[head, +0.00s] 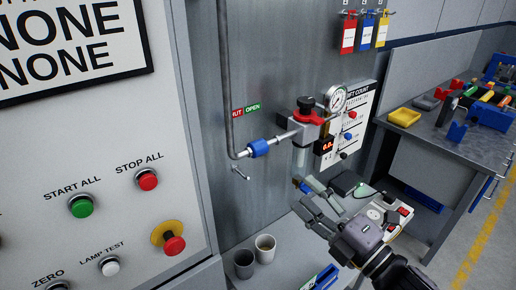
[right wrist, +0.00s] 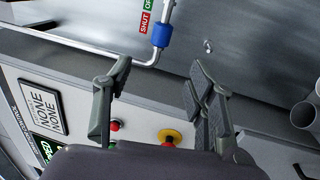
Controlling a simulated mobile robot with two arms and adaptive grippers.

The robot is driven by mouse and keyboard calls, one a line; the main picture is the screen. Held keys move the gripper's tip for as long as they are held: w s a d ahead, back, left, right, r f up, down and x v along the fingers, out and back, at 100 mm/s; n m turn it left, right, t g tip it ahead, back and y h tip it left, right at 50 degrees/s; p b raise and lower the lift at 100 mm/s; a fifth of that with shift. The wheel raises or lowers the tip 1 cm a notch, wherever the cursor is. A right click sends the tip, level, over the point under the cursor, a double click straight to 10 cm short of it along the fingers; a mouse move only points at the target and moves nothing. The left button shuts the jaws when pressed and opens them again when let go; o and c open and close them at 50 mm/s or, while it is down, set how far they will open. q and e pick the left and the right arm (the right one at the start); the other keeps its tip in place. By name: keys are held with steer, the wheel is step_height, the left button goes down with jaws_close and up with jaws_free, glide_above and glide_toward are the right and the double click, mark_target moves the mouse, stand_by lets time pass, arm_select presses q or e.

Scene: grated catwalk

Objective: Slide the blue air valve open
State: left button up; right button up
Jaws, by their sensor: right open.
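The blue air valve (head: 259,148) is a blue sleeve on a thin grey pipe (head: 225,80) against the metal wall. A red and green SHUT/OPEN label (head: 246,109) is on the wall above it. The sleeve also shows in the right wrist view (right wrist: 162,34), beyond the fingertips, with the label beside it. My right gripper (head: 302,199) is open and empty, below and to the right of the valve and apart from it. Its two spread fingers show in the right wrist view (right wrist: 160,80). My left gripper is not in view.
A red-handled regulator with a gauge (head: 336,98) sits right of the valve. A small hook (head: 240,173) sticks out below it. A button panel (head: 100,190) stands at the left. Two grey cups (head: 265,248) stand low down. A workbench (head: 450,130) is at the right.

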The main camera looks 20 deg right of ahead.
steer(key=w+b, duration=0.1)
steer(key=b, duration=0.3)
glide_toward(263, 152)
steer(key=p+x, duration=0.4)
steer(key=x, duration=0.6)
steer(key=shift+w+a+p, duration=0.15)
steer(key=shift+w+p, duration=0.15)
steer(key=shift+w, duration=0.05)
steer(key=shift+w+a, duration=0.2)
steer(key=shift+w, duration=0.3)
steer(key=shift+c, duration=0.3)
